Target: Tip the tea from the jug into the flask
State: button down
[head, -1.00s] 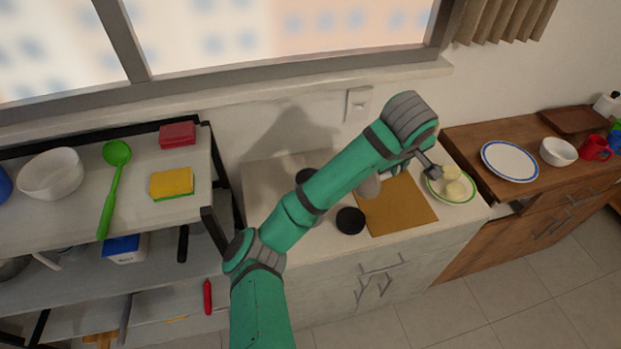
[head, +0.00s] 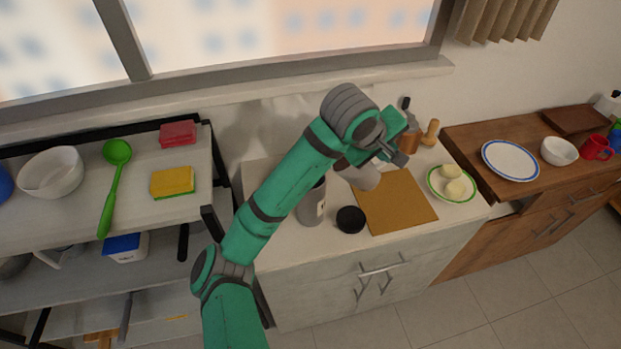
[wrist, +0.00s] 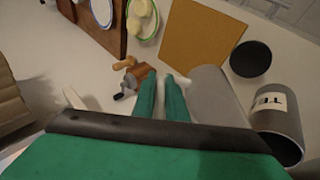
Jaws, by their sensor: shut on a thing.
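The jug (head: 364,177), a pale grey-white vessel, is at my gripper above the counter, by the board's left edge. It seems tilted in the head view, but the arm hides part of it. In the wrist view the jug (wrist: 213,88) lies right of my gripper (wrist: 162,88), whose green fingers are shut by its pale handle; the grip is partly hidden. The flask (head: 312,207) is a grey cylinder standing on the counter left of the jug. Its "TE..." label and dark mouth show in the wrist view (wrist: 277,118). No tea is visible.
A black round lid (head: 350,220) lies between the flask and the brown board (head: 402,212). A wooden-handled grinder (wrist: 132,77) stands behind. A green-rimmed plate (head: 436,187) with pale food is to the right. A shelf rack (head: 95,215) stands left.

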jog(key=shift+a+r+h, duration=0.45)
jog(key=shift+r+h, duration=0.05)
jog(key=shift+r, duration=0.25)
jog(key=shift+s+a+r+n+t+h, duration=0.15)
jog(key=shift+a+r+t+h, duration=0.1)
jog(key=shift+r+h, duration=0.25)
jog(key=shift+s+a+r+n+t+h, duration=0.15)
jog(key=shift+a+r+h, duration=0.15)
jog(key=shift+r, duration=0.35)
jog(key=shift+w+r+p, duration=0.1)
jog(key=shift+p, duration=0.2)
jog(key=shift+r, duration=0.1)
jog(key=shift+a+r+h, duration=0.2)
jog(key=shift+r+h, duration=0.05)
jog(key=shift+h, duration=0.15)
jog(key=shift+a+r+p, duration=0.1)
jog(key=shift+r+p, duration=0.1)
jog(key=shift+p, duration=0.1)
